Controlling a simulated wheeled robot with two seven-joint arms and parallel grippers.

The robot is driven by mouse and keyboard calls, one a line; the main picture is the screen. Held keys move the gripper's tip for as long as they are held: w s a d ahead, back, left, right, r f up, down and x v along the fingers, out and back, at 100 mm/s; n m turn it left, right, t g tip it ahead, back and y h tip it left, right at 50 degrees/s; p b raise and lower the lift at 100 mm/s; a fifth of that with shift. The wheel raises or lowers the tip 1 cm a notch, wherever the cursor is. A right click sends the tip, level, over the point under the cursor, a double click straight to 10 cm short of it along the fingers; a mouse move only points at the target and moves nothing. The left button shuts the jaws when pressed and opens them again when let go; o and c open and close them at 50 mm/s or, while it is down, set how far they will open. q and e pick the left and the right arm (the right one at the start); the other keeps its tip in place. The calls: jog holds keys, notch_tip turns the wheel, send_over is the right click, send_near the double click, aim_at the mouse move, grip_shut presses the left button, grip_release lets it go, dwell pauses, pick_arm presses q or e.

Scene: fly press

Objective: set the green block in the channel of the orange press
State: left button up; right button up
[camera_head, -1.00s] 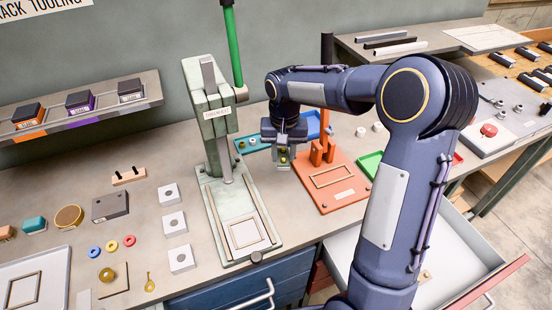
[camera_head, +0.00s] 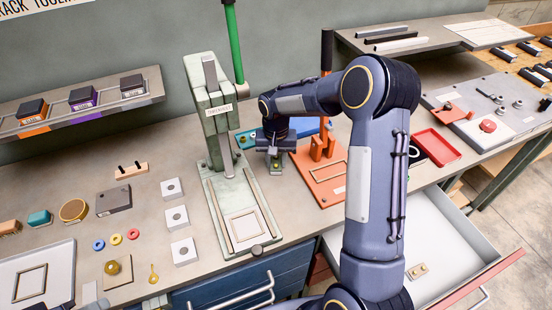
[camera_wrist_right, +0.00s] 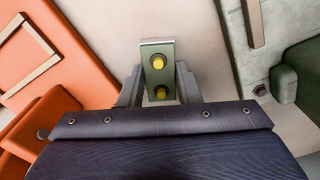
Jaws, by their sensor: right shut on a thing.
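The green block (camera_wrist_right: 155,72), with two yellow studs on its face, is held between the fingers of my right gripper (camera_wrist_right: 160,85). In the head view, my right gripper (camera_head: 275,163) points down between the pale green press and the orange press; the block is small and partly hidden there. The orange press (camera_head: 318,190) is to the right of the gripper, with a tan rectangular outline on its base and a dark upright handle. My forearm covers its right side. In the right wrist view its orange base (camera_wrist_right: 75,45) lies left of the block, apart from it. My left gripper is not in view.
The pale green press (camera_head: 212,190) with a green lever stands close left of the gripper. A blue tray (camera_head: 303,127) lies behind. An open drawer (camera_head: 440,235) juts out at front right. A red tray (camera_head: 437,147) is at right. Bare bench shows between the presses.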

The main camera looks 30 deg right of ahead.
jog(key=o, duration=1)
jog(key=shift+f, duration=0.15)
